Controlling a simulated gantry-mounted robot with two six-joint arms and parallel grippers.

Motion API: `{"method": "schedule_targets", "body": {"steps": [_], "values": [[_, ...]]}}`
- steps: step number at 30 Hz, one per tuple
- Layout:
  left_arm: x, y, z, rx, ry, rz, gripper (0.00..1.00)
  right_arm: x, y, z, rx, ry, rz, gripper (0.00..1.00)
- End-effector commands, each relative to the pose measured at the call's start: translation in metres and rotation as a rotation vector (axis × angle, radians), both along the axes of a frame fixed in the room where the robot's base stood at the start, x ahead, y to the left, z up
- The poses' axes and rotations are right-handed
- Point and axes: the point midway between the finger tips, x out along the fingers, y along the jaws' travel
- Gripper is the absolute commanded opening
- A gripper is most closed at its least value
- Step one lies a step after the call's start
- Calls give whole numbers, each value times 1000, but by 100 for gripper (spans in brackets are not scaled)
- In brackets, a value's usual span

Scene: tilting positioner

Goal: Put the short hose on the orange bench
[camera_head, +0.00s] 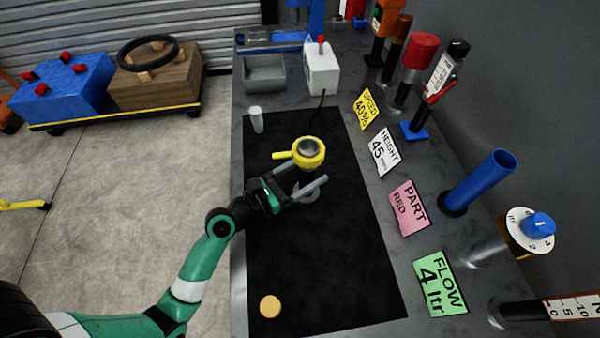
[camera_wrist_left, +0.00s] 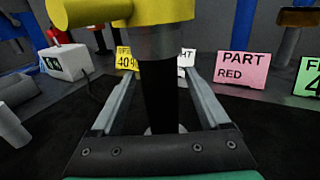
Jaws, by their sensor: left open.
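My left gripper (camera_head: 307,173) reaches over the black mat (camera_head: 320,270) with its two fingers apart. A yellow cup-like piece with a side handle (camera_head: 308,152) sits just beyond and above the fingers. In the left wrist view this yellow piece (camera_wrist_left: 125,12) is close overhead, and a dark upright post (camera_wrist_left: 158,95) under it stands between the open fingers. I cannot tell whether the fingers touch it. No thing is clearly a short hose. An orange object (camera_head: 8,112), cut off at the left edge, may be the orange bench. My right gripper is not in view.
A light grey cylinder (camera_head: 257,120) stands at the mat's left edge. A yellow disc (camera_head: 270,306) lies on the mat's near part. Labels, a blue tube (camera_head: 482,182) and other upright tools line the right side. A cart with blue and wooden boxes (camera_head: 155,77) stands left.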

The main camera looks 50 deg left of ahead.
Motion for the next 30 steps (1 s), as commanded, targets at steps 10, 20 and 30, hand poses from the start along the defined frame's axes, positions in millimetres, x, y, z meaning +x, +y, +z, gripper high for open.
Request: {"method": "schedule_targets", "body": {"steps": [10, 20, 30], "values": [[-34, 3, 3, -3, 2, 5, 79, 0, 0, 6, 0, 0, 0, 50], [-107, 9, 2, -3, 3, 7, 79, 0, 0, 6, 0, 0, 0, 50], [-120, 8, 3, 0, -1, -1, 79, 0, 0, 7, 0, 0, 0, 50]]}}
